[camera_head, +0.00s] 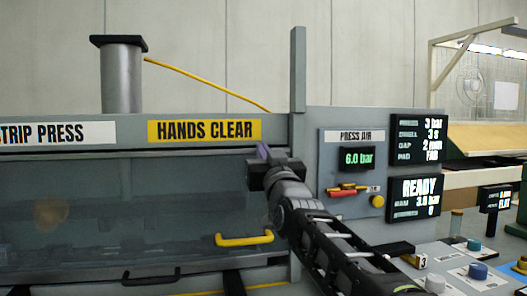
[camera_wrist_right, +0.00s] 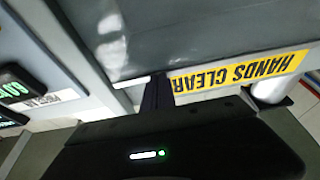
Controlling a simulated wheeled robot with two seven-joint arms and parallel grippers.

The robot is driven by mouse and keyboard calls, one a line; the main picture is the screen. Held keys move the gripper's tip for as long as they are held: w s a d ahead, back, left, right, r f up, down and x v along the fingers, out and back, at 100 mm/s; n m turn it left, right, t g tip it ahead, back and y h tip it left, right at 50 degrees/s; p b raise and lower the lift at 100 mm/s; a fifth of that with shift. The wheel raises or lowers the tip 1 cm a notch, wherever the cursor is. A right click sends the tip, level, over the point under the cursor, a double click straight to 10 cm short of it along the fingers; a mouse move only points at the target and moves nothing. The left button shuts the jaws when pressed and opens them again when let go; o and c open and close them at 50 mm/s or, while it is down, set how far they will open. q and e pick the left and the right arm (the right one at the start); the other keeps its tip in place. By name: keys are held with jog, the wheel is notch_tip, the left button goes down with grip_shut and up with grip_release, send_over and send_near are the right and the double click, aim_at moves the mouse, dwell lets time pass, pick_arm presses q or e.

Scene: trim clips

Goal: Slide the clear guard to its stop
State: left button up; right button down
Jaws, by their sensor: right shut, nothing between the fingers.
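The clear guard (camera_head: 120,205) is a tinted see-through panel across the front of the strip press in the head view. A yellow handle (camera_head: 244,239) sits on its lower right part. In the right wrist view the shut fingers (camera_wrist_right: 156,92) point at the press frame beside the same label (camera_wrist_right: 240,73). Whether they touch the frame I cannot tell. My left gripper is not in view.
Right of the guard is a press air panel (camera_head: 351,165) with a red lever (camera_head: 342,192) and a yellow knob (camera_head: 377,201). Dark displays (camera_head: 415,198) stand beside it; one reads READY. A console with several knobs (camera_head: 478,270) is at the lower right. A dark handle (camera_head: 150,279) is below the guard.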

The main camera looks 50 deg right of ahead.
notch_tip(320, 180, up, 4)
jog(key=shift+r+p, duration=0.2)
jog(key=shift+p, duration=0.85)
jog(key=b+v, duration=0.2)
jog(key=v, duration=0.8)
jog(key=shift+f+b, duration=0.4)
jog(key=shift+s+a, duration=0.15)
